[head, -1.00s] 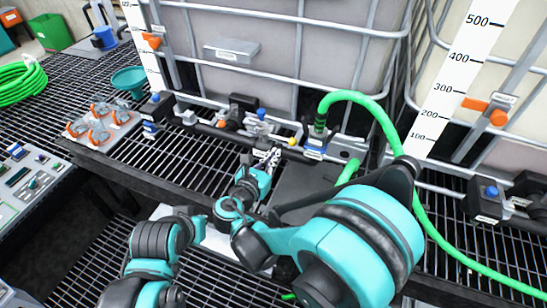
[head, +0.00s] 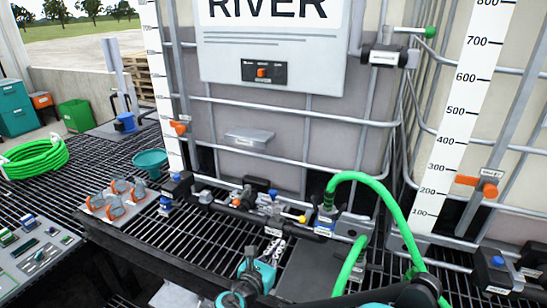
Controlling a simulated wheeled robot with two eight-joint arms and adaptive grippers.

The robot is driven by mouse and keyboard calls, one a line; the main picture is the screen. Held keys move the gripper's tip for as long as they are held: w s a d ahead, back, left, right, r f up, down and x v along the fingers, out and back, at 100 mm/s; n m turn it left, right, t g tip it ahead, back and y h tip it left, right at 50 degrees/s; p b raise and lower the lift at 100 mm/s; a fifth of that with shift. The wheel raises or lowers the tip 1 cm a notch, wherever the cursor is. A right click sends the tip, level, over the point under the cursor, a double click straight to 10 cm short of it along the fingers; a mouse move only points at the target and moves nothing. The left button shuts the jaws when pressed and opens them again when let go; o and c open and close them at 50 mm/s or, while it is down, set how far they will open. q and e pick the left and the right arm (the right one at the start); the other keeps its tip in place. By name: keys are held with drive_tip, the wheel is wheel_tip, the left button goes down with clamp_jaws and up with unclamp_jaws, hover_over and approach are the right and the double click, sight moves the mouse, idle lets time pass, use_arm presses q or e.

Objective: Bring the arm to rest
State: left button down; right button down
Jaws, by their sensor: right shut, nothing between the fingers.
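My right gripper (head: 275,248) is shut and empty. Its grey fingers point away from me, low in the middle of the head view, just in front of a small white label below the pipe manifold (head: 290,225). I cannot tell whether the fingertips touch anything. The teal wrist of my right arm (head: 257,277) is behind it, and more of the arm is cut off by the bottom edge. My left gripper is out of view.
A green hose (head: 392,203) loops from the blue-collared manifold fitting beside my gripper. A caged tank (head: 270,130) stands behind. Orange-handled clamps (head: 117,200), a teal funnel (head: 149,161) and a coiled green hose (head: 35,158) lie left on the black grating.

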drive_tip(key=s+d+m+g+y, duration=0.2)
drive_tip(key=s+d+m+g, duration=0.4)
drive_tip(key=d+m, duration=0.75)
drive_tip(key=s+d+f+m+y, duration=0.2)
drive_tip(key=s+m+y, duration=0.2)
drive_tip(key=s+m, duration=1.1)
drive_tip(key=shift+d+f+m+g+y, duration=0.15)
drive_tip(key=shift+d+m+g+y, duration=0.25)
drive_tip(key=shift+m, duration=0.65)
